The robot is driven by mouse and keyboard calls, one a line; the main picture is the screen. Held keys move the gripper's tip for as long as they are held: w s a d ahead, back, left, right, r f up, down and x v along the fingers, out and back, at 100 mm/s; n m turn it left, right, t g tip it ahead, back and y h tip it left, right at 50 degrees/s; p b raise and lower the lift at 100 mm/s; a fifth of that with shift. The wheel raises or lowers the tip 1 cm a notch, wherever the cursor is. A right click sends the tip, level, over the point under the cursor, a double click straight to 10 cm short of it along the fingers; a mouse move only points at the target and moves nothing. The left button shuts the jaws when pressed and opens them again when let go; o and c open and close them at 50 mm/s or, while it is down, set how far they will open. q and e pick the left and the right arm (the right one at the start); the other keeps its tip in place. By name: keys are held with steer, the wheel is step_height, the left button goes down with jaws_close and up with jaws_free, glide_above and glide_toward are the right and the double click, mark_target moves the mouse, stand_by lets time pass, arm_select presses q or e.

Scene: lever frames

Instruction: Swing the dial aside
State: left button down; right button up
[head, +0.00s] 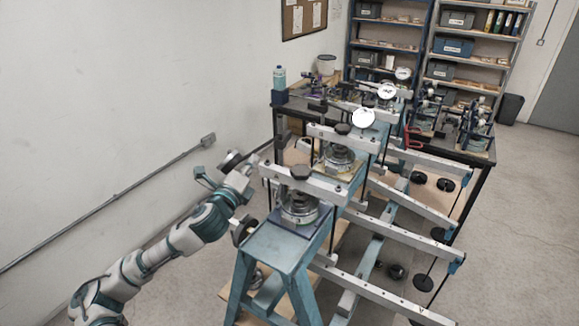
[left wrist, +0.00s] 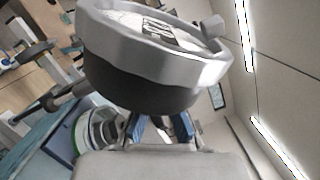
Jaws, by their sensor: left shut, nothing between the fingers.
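The nearest dial (head: 231,160) is a round grey gauge with a dark body, seen edge-on in the head view beside the nearest lever frame. In the left wrist view the dial (left wrist: 155,65) is large and close, with a silver rim, a dark underside and part of a white face. My left gripper (head: 250,163) is at the dial's right in the head view, shut and empty. Its blue-grey fingers (left wrist: 155,128) show just below the dial in the left wrist view; the dial hides part of them, so contact cannot be told. My right gripper is not in view.
The near lever frame has a blue stand (head: 278,245), a grey crossbeam (head: 320,188) and a round cell (head: 299,208). A dark handwheel (head: 244,230) sits below my gripper. More frames with white-faced dials (head: 363,118) stand behind.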

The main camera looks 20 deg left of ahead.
mark_target(243, 159)
arm_select(q)
steer(key=a, duration=0.3)
steer(key=shift+w+a+f, duration=0.1)
steer(key=shift+a, duration=0.1)
steer(key=shift+d+r, duration=0.2)
steer(key=shift+d, duration=0.25)
steer(key=shift+w+a, duration=0.1)
steer(key=shift+a, duration=0.15)
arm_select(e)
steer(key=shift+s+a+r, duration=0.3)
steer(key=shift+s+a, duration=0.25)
arm_select(q)
steer(key=shift+f, duration=0.15)
